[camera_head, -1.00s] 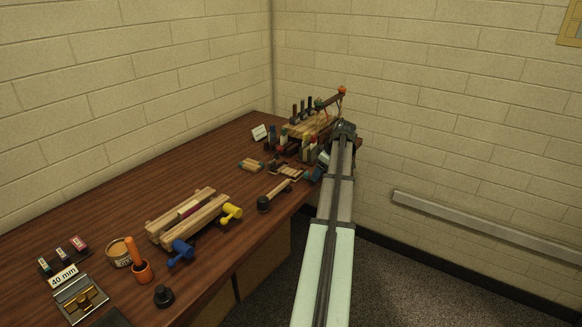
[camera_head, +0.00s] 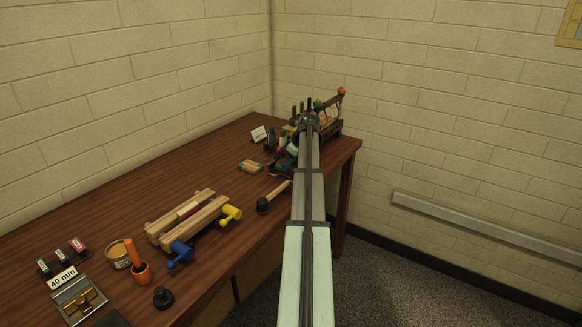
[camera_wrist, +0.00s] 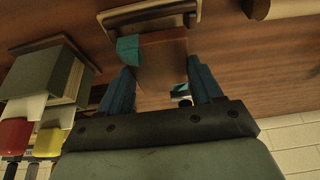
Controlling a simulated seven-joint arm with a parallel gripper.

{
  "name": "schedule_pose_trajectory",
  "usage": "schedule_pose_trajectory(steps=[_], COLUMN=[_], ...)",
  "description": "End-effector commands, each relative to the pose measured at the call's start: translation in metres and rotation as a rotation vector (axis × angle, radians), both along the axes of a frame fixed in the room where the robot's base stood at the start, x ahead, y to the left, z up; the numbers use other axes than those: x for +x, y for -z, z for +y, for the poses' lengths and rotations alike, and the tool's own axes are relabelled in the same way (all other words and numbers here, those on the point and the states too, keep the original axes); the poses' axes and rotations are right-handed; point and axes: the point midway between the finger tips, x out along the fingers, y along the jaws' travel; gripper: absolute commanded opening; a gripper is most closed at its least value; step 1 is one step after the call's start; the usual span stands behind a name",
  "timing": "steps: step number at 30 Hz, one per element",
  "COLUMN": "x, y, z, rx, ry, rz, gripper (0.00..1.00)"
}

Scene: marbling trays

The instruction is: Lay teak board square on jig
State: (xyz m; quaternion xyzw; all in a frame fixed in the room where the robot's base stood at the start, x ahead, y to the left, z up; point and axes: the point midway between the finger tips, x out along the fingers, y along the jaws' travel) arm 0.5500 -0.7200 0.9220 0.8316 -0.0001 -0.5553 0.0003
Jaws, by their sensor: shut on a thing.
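My gripper (camera_wrist: 160,88) shows in the wrist view with its two blue fingers on either side of a flat brown board (camera_wrist: 166,62), which looks like the teak board; it is shut on it. A teal piece (camera_wrist: 128,50) sits at the board's far left corner; whether it is part of the jig or touches the board I cannot tell. A pale wooden piece with a dark frame (camera_wrist: 150,18) lies just beyond. In the head view my gripper (camera_head: 282,163) is low over the far table, largely covering what lies beneath. The jig cannot be made out for certain.
A small pale wooden piece with teal ends (camera_head: 250,166) lies left of my gripper. A mallet (camera_head: 272,198) lies nearer. A grey-green block (camera_wrist: 45,75) stands close on the left in the wrist view. A rack (camera_head: 330,115) stands behind my arm.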

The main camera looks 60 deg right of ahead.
Motion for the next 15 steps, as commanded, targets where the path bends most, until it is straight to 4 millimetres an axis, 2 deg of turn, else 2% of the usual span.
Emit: schedule_pose_trajectory(steps=[2,3,4,5,10,11,15], x=[-0.0001,-0.0005,-0.0006,-0.0006,-0.0004,-0.0005,-0.0004], y=[0.0109,0.0142,0.0156,0.0164,0.0162,0.0162,0.0158], z=[0.0004,0.0005,0.0004,0.0004,0.0004,0.0005,0.0004], rx=[0.002,0.002,0.001,0.001,0.001,0.001,0.001], ry=[0.0,0.0,0.001,0.001,0.0,0.0,0.0], rz=[0.002,0.002,0.003,0.003,0.002,0.002,0.002], gripper=[0.36,0.31,0.3,0.25,0.24,0.68,0.81])
